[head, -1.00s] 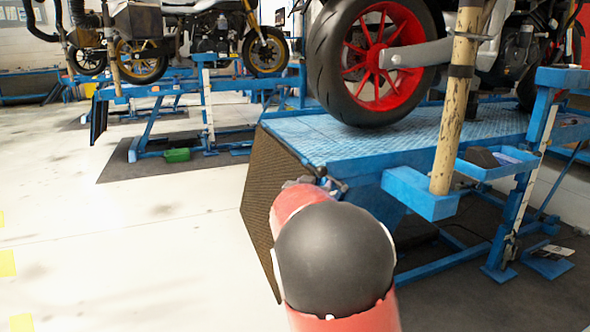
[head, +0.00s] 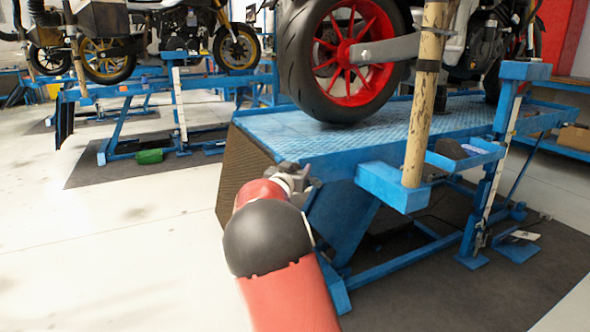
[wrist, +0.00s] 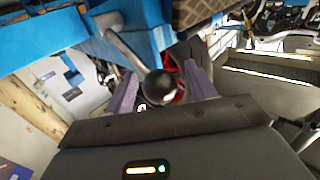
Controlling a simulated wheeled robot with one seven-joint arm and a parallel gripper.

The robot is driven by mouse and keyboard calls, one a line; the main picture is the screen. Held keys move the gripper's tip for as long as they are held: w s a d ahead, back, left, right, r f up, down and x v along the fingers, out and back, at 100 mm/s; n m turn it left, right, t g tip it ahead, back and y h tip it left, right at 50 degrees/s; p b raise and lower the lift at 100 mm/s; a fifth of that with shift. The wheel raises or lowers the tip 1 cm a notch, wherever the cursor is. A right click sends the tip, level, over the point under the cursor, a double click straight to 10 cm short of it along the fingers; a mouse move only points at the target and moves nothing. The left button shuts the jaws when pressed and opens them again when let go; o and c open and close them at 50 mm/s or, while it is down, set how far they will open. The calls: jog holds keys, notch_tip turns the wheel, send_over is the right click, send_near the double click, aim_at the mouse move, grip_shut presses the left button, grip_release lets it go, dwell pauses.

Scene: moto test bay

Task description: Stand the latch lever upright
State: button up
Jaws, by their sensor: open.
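In the wrist view the latch lever is a bare metal rod (wrist: 122,48) ending in a black ball knob (wrist: 159,87). The rod slants from the blue lift frame at upper left down to the knob. My gripper (wrist: 161,80) is open, with one finger on each side of the knob. I cannot tell whether either finger touches it. In the head view my gripper (head: 292,178) is at the near corner of the blue motorcycle lift (head: 330,142). The lever cannot be made out clearly there.
A motorcycle with a red-rimmed wheel (head: 345,62) stands on the lift. A worn post (head: 424,100) rises from a blue bracket (head: 393,186) right of my arm. A dark textured ramp (head: 238,172) hangs at the lift's end. The pale floor (head: 120,240) at left is clear.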

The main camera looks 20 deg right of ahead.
jog(key=shift+c, duration=0.2)
grip_shut()
jog(key=shift+d+r+p, duration=0.2)
jog(key=shift+r+p, duration=0.3)
jog(key=shift+p, duration=0.6)
jog(key=shift+d+r+m+g+y+p, duration=0.2)
jog(key=shift+m+g+y+p, duration=0.15)
jog(key=shift+p, duration=0.45)
jog(key=shift+f, duration=0.25)
jog(key=shift+o, duration=0.2)
grip_release()
jog(key=v, duration=0.7)
jog(key=shift+s+a, duration=0.3)
